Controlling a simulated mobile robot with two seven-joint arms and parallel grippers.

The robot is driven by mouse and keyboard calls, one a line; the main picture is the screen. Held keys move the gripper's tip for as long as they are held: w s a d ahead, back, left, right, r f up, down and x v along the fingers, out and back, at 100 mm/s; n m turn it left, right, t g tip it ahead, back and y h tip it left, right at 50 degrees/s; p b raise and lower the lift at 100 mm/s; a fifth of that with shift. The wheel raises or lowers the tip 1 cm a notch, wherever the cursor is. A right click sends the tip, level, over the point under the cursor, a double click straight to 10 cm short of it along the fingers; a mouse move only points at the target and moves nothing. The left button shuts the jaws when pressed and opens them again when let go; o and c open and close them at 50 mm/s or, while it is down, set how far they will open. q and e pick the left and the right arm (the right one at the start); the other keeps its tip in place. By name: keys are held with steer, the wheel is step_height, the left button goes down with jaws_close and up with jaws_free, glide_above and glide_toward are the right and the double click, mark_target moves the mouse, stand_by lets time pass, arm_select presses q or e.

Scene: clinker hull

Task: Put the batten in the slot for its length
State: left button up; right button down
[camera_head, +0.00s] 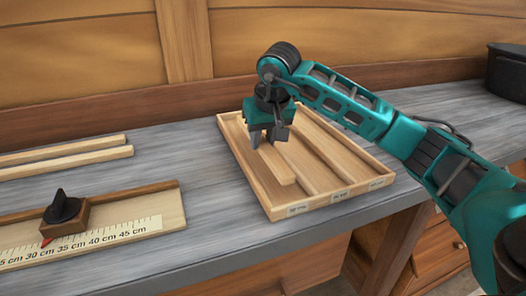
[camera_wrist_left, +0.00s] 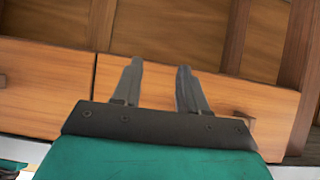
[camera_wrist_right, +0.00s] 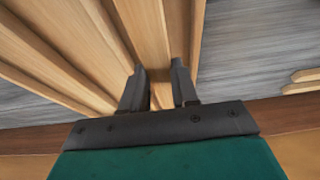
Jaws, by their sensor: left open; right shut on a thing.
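The batten (camera_head: 283,168) is a pale wooden strip in the leftmost slot of the shallow wooden tray (camera_head: 247,176). My right gripper (camera_head: 267,138) is above that slot, shut on the batten near its far end. In the right wrist view the batten (camera_wrist_right: 143,35) runs between the fingers, alongside the tray's outer wall. Whether it rests fully on the slot floor, I cannot tell. Small labels on the tray's front edge are too small to read. My left gripper (camera_wrist_left: 159,68) shows only in its wrist view, open and empty in front of wooden drawers.
A measuring board (camera_head: 150,207) with a centimetre scale and a black-knobbed stop (camera_head: 65,209) lies at left. Behind it lie two pale strips (camera_head: 75,157). A dark container (camera_head: 507,72) stands at far right. Grey bench top (camera_head: 205,165) is clear between board and tray.

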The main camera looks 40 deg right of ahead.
mark_target(264, 144)
arm_select(q)
steer(key=shift+w+d, duration=0.1)
steer(key=shift+w, duration=0.05)
arm_select(e)
steer(key=shift+f, duration=1.6)
arm_select(q)
steer(key=shift+f, duration=0.1)
arm_select(e)
steer(key=shift+f, duration=0.15)
steer(key=c, duration=0.9)
jaws_free()
steer(key=shift+o, duration=0.2)
steer(key=shift+r, duration=0.5)
steer(key=p+v, duration=0.1)
steer(key=v, duration=0.9)
steer(key=shift+s+r, duration=0.2)
steer(key=shift+r, duration=0.05)
arm_select(q)
steer(key=shift+s+a+r, duration=0.2)
steer(key=shift+s+a, duration=0.05)
steer(key=shift+a, duration=0.25)
arm_select(e)
steer(key=shift+s+r, duration=0.2)
steer(key=shift+r, duration=0.15)
arm_select(q)
steer(key=shift+d, duration=0.1)
